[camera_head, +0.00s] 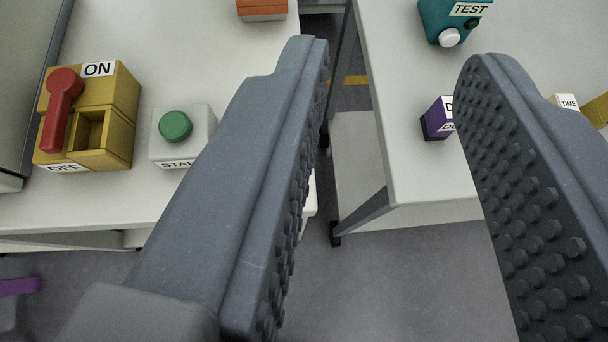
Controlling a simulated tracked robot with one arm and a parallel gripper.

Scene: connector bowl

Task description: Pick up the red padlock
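No red padlock shows in this view. My gripper (398,58) is open and empty, with its two dark grey studded fingers wide apart. It hangs above the gap between two white tables. Between the fingers I see the right table's near corner and the grey floor. The fingers hide parts of both tables.
The left table (195,55) bears a yellow ON/OFF box (120,95) with a red lever (60,105), a green button box (196,145) and an orange block (262,10). The right table (405,120) bears a teal TEST box (436,18) and a purple box (436,122).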

